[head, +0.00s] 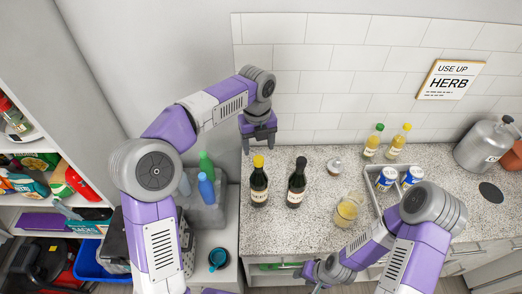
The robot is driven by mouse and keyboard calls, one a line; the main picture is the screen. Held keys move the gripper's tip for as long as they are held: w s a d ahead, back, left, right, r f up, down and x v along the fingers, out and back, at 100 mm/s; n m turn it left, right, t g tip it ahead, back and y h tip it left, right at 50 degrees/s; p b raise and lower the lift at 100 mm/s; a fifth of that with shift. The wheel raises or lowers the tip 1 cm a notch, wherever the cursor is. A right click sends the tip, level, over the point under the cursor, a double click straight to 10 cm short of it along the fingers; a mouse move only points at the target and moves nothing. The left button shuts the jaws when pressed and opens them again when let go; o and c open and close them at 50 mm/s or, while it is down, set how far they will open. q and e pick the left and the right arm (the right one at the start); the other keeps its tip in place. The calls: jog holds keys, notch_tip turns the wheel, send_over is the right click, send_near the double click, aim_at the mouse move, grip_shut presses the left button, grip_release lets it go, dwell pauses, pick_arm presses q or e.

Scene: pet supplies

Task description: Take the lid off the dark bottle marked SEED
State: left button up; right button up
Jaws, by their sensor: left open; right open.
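Two dark bottles stand upright on the speckled counter. One bottle with a yellow lid (258,186) is on the left, and one with a black lid (296,188) is just right of it. Both have pale labels whose print is too small to read, so I cannot tell which is marked SEED. The yellow lid (258,161) and the black lid (301,163) are both on. My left gripper (260,148) is open and empty, pointing down just behind and above the yellow-lidded bottle. My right gripper (312,276) is open, low by the counter's front edge, its fingers partly unclear.
A small white-and-brown jar (335,166), a glass jar of yellow contents (348,209), a tray (374,199) with cans, two small yellow bottles (372,142) and a metal canister (485,145) stand to the right. Green and blue bottles (206,188) are left. The counter between is clear.

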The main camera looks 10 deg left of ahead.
aim_at(259, 159)
pick_arm(q)
jog(key=shift+w+a+r+m, duration=0.15)
jog(key=shift+w+r+m, duration=0.15)
notch_tip(259, 159, down, 7)
jog(key=shift+s+r, duration=0.1)
jog(key=c, duration=1.1)
